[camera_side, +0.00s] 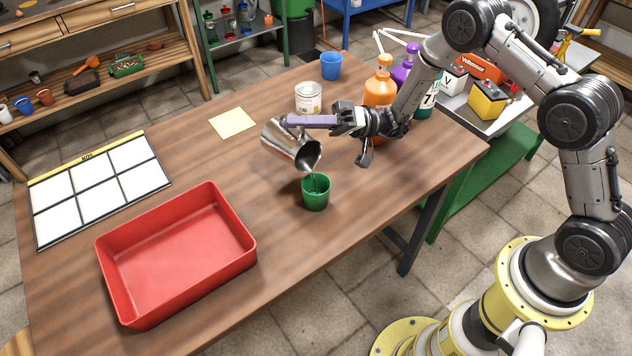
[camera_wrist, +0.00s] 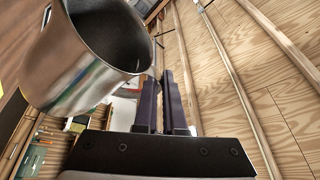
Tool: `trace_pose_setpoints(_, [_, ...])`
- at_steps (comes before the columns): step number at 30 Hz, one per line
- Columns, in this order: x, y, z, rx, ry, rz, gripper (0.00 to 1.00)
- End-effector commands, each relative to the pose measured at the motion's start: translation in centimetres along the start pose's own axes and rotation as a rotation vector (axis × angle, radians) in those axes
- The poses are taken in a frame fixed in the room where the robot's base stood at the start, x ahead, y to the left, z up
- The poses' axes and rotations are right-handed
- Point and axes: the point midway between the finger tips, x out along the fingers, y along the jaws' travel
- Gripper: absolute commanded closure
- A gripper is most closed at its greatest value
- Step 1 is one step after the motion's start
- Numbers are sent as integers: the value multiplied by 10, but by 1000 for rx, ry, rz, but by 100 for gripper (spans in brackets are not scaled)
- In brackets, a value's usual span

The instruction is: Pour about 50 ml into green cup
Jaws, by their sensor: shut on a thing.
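A steel pitcher (camera_side: 289,146) is tilted steeply, its mouth facing down and right, above the green cup (camera_side: 316,193). A thin pale stream runs from its lip into the cup, which stands upright on the wooden table. My gripper (camera_side: 312,121) is shut on the pitcher at its upper side, and the fingers hide the part they grip. In the wrist view, the pitcher (camera_wrist: 85,60) fills the upper left beside my fingers (camera_wrist: 165,100). The level inside the cup cannot be read.
A red tray (camera_side: 178,255) lies at the front left, a gridded board (camera_side: 97,187) at the left and a yellow sheet (camera_side: 232,122) behind. A paint can (camera_side: 308,98), a blue cup (camera_side: 331,66) and an orange bottle (camera_side: 379,92) stand at the back right.

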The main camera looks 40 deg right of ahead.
Motion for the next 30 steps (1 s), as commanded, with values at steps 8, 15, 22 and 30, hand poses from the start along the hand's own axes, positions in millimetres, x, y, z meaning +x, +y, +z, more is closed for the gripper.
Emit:
trace_pose_setpoints(8, [0,-2,0,-18,0,-8,100])
trace_pose_setpoints(15, [0,-2,0,-30,0,-12,100])
trace_pose_setpoints(22, [0,-4,1,-41,0,-17,100])
trace_pose_setpoints(30, [9,28,-21,170,10,83,100])
